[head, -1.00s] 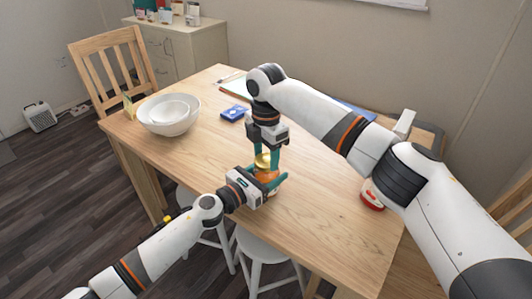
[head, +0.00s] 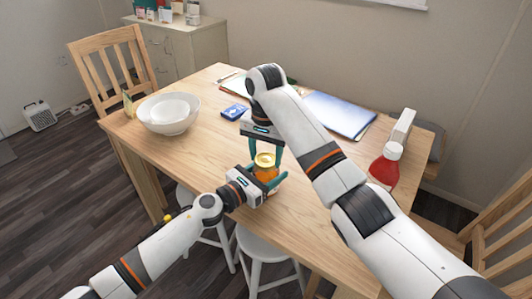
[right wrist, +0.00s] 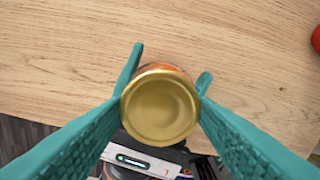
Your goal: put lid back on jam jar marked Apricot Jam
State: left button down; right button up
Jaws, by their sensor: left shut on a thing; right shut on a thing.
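An amber jam jar (head: 266,174) stands upright near the front edge of the wooden table. My left gripper (head: 272,182) is shut around its body from the left. A gold lid (head: 265,159) sits at the top of the jar, level as far as I can see. My right gripper (head: 265,154) points down from above and is shut on the lid's sides. In the right wrist view the lid (right wrist: 160,106) lies between the two teal fingers, with a little of the jar (right wrist: 160,68) showing behind it. The thread and any label are hidden.
Nested white bowls (head: 170,113) stand at the table's left. A blue box (head: 234,113) lies behind the grippers. The table's front right is bare.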

jog(key=m, duration=0.5)
jog(key=shift+a+m, duration=0.1)
jog(key=shift+m, duration=0.2)
jog(key=m, duration=0.3)
pick_arm(q)
jog(key=shift+f, duration=0.1)
pick_arm(e)
jog(key=m, duration=0.5)
jog(key=shift+m, duration=0.4)
jog(key=o, duration=0.9)
jog(key=shift+c, duration=0.2)
